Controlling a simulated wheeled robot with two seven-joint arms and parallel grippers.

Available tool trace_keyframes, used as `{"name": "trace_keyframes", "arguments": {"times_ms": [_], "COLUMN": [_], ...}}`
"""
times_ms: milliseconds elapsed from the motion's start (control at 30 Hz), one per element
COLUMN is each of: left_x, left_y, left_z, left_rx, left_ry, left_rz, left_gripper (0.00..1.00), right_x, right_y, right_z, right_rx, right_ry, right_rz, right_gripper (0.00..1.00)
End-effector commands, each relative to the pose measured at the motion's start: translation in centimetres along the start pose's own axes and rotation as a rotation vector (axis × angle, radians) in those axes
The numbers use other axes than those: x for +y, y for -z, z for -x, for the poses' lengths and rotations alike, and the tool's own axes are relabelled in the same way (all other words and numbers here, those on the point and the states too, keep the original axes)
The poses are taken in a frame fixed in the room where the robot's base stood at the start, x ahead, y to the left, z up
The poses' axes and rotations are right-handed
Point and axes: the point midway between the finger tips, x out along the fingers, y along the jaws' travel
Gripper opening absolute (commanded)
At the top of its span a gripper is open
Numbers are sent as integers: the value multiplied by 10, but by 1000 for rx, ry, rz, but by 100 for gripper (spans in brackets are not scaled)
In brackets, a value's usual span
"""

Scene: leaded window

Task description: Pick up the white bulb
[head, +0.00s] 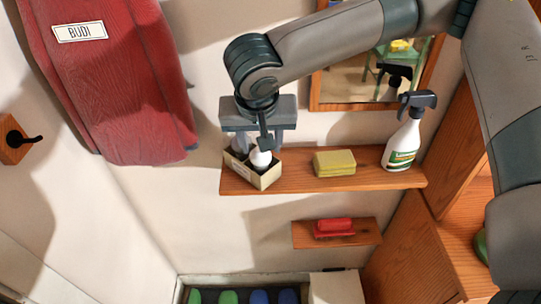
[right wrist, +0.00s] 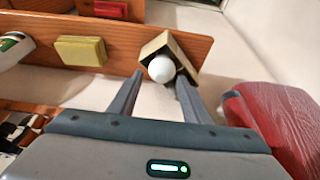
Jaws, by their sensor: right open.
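The white bulb (head: 261,159) stands in a small cream box (head: 266,181) at the left end of the wooden shelf. In the right wrist view the round white bulb (right wrist: 161,69) shows at the mouth of the box (right wrist: 181,54). My right gripper (head: 258,146) is over the box, pointing down. In the right wrist view its open fingers (right wrist: 158,80) reach toward the bulb, one on each side of it. I cannot tell whether they touch it. A second pale shape in the box is partly hidden by the gripper. My left gripper is not in view.
The shelf (head: 310,183) also holds a yellow sponge (head: 334,163) and a spray bottle (head: 402,145). A red brush (head: 333,227) lies on a lower shelf (head: 366,238). A mirror (head: 392,70) hangs behind my arm.

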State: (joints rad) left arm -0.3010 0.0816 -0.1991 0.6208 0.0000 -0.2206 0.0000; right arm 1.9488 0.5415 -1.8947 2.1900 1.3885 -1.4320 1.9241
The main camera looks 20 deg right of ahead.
Motion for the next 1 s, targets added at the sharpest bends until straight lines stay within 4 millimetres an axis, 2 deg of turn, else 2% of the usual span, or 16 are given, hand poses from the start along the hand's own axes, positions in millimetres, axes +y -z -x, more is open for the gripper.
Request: {"name": "trace_keyframes", "arguments": {"times_ms": [333,700,1000], "left_x": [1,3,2], "left_y": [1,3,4], "left_z": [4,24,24], "left_rx": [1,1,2], "left_ry": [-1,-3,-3], "left_rz": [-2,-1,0], "left_gripper": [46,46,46], "right_x": [0,0,-1], "right_y": [1,1,1], "right_z": [-4,-44,-52], "right_rx": [-1,-2,0], "right_ry": [-3,-3,-1], "right_rz": [0,0,0], "right_gripper": [44,44,44]}}
